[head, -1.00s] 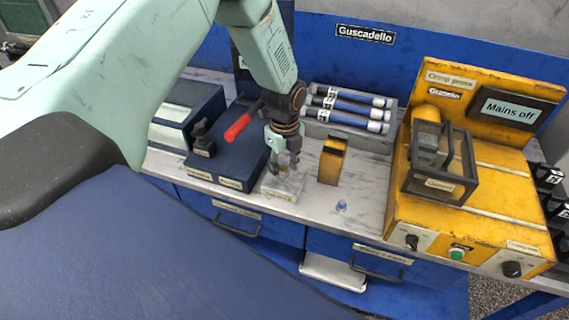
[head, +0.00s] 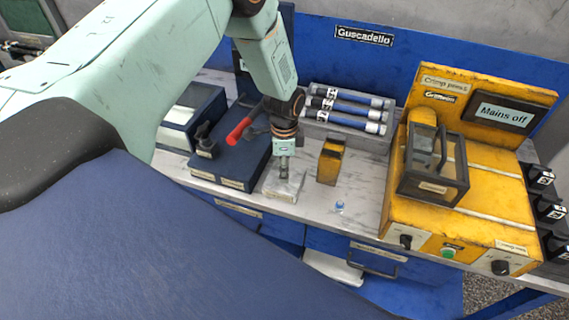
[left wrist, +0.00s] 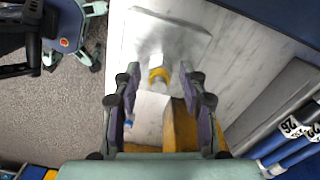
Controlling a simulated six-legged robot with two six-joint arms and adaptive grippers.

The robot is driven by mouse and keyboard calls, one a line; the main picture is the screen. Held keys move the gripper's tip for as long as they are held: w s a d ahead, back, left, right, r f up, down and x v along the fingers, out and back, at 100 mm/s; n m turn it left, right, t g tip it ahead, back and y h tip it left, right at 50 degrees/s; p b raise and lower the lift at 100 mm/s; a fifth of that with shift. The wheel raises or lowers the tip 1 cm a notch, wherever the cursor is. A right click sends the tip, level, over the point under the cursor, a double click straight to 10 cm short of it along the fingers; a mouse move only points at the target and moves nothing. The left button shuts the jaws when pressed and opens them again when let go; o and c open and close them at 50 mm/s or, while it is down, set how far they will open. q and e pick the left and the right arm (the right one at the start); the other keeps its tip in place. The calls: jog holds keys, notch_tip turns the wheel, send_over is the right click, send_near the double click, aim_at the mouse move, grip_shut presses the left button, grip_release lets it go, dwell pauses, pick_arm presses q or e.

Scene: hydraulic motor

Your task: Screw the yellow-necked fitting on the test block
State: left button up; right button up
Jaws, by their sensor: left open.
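The test block (head: 285,185) is a small grey metal block near the front edge of the bench. My left gripper (head: 284,170) points down just above it. In the left wrist view the grey block (left wrist: 172,36) lies beyond the fingertips. The yellow-necked fitting (left wrist: 158,75) shows there between the two fingers of my left gripper (left wrist: 159,82), at the near side of the block. The fingers stand apart with gaps beside the fitting. How deep the fitting sits in the block cannot be told. My right gripper is not in view.
A yellow and black block (head: 331,160) stands just right of the gripper. A small blue item (head: 340,207) lies near the front edge. A red-handled dark blue unit (head: 228,160) is at left, the yellow crimp press (head: 455,215) at right. Blue tubes (head: 348,108) lie behind.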

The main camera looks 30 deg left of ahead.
pick_arm(q)
jog(key=n+p, duration=0.1)
jog(key=n, duration=0.3)
jog(key=shift+r+p, duration=0.1)
jog(key=shift+p, duration=0.3)
jog(key=n+p, duration=0.1)
jog(key=n, duration=0.2)
jog(key=shift+n, duration=0.3)
jog(key=shift+n+p, duration=0.3)
jog(key=shift+n, duration=0.5)
